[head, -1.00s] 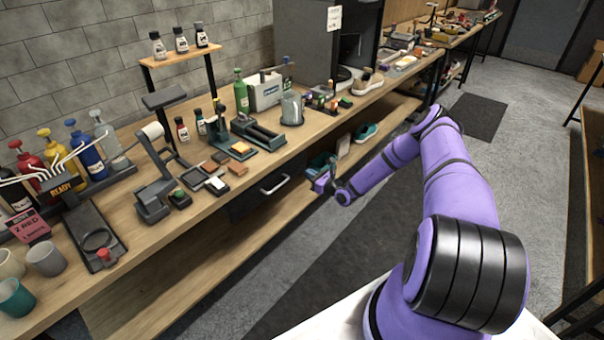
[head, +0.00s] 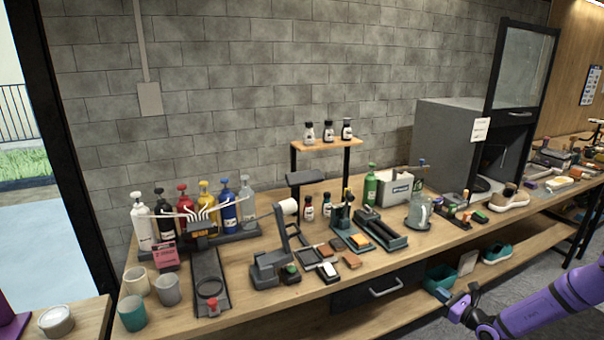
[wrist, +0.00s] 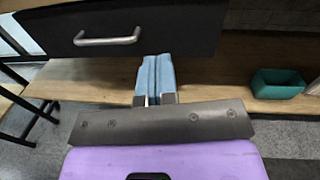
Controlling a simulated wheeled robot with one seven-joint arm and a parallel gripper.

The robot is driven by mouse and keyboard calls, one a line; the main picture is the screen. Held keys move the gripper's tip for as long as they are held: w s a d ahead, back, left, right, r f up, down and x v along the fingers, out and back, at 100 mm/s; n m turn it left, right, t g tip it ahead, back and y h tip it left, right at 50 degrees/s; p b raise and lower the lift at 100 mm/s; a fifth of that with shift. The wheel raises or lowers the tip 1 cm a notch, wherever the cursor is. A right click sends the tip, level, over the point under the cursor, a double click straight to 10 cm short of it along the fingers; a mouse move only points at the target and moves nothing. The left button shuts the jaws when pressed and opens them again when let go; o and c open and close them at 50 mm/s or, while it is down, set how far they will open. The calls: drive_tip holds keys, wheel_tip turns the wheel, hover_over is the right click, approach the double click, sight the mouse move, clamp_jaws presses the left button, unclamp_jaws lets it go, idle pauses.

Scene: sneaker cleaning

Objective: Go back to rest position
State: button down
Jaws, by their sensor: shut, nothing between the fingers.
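My purple arm reaches in from the lower right of the head view, with my gripper (head: 463,302) in front of the bench's lower shelf. In the wrist view my gripper (wrist: 155,76) shows two light blue fingers pressed together, shut and empty. The fingers are below a dark drawer with a metal handle (wrist: 107,37) and apart from it. In the head view the drawer handle (head: 386,288) is left of my gripper.
The workbench (head: 235,255) holds pump bottles, cups, brushes and a shoe (head: 508,198). A teal bin (head: 438,278) and teal shoe (head: 497,253) are on the lower shelf close to my gripper; the bin also shows in the wrist view (wrist: 278,84).

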drive_tip(key=a+r+n+g+y, duration=0.35)
drive_tip(key=a+r+n, duration=0.2)
drive_tip(key=r, duration=0.45)
drive_tip(key=a+r+n+g+y, duration=0.2)
drive_tip(key=a+r+n+g, duration=0.3)
drive_tip(key=r, duration=0.4)
drive_tip(key=s+a+r+n+g+h, duration=0.25)
drive_tip(key=s+a+r+n, duration=0.2)
drive_tip(key=r, duration=0.45)
drive_tip(key=s+a+r+n+g+h, duration=0.1)
drive_tip(key=s+a+r+n+g, duration=0.2)
drive_tip(key=s+r+n, duration=0.4)
drive_tip(key=s+a+r+n+h, duration=0.35)
drive_tip(key=s+r+h, duration=0.25)
drive_tip(key=s+r, duration=0.65)
drive_tip(key=s+d+r+n+t+h, duration=0.1)
drive_tip(key=s+r+n+h, duration=0.1)
drive_tip(key=s, duration=0.6)
drive_tip(key=s+r+n+t+h, duration=0.2)
drive_tip(key=s+r, duration=0.2)
drive_tip(key=s, duration=0.4)
drive_tip(key=shift+d+r, duration=0.15)
drive_tip(key=shift+d, duration=0.2)
